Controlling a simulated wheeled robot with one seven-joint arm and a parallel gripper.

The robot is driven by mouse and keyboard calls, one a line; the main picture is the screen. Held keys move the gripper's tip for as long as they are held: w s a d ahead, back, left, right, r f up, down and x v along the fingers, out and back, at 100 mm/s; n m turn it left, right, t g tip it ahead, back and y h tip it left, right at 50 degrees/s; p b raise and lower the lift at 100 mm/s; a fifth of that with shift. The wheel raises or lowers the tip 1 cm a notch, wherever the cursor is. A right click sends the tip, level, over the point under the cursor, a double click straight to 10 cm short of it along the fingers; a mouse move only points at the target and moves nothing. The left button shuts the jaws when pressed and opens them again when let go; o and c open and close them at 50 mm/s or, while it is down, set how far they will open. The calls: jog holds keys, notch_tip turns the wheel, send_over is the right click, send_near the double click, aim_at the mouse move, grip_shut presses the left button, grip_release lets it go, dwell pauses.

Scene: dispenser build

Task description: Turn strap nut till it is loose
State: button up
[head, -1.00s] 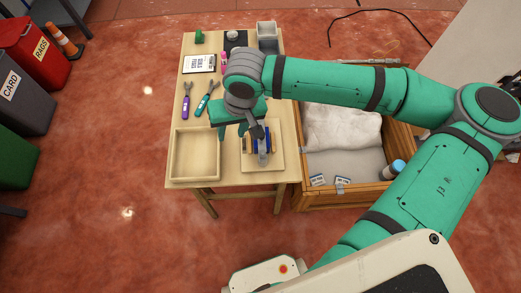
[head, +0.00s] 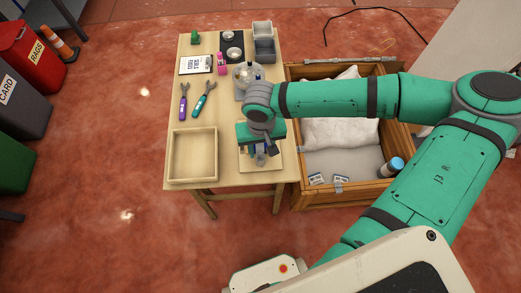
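A pale square board (head: 275,165) lies at the front right of the wooden table. A fixture with blue upright parts (head: 254,150) and a grey round part (head: 260,160) stands on it. My gripper (head: 262,143) is over the back of this fixture, close above it or at it. My wrist and the gripper body cover much of the fixture. The fingertips are hidden, so I cannot tell whether they are open or touch anything. The strap nut cannot be made out.
An empty wooden tray (head: 174,158) is left of the board. A clear glass vessel (head: 243,75) stands behind my wrist. An open crate (head: 345,201) adjoins the table's right side.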

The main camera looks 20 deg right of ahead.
jog(key=shift+f, duration=0.7)
grip_shut()
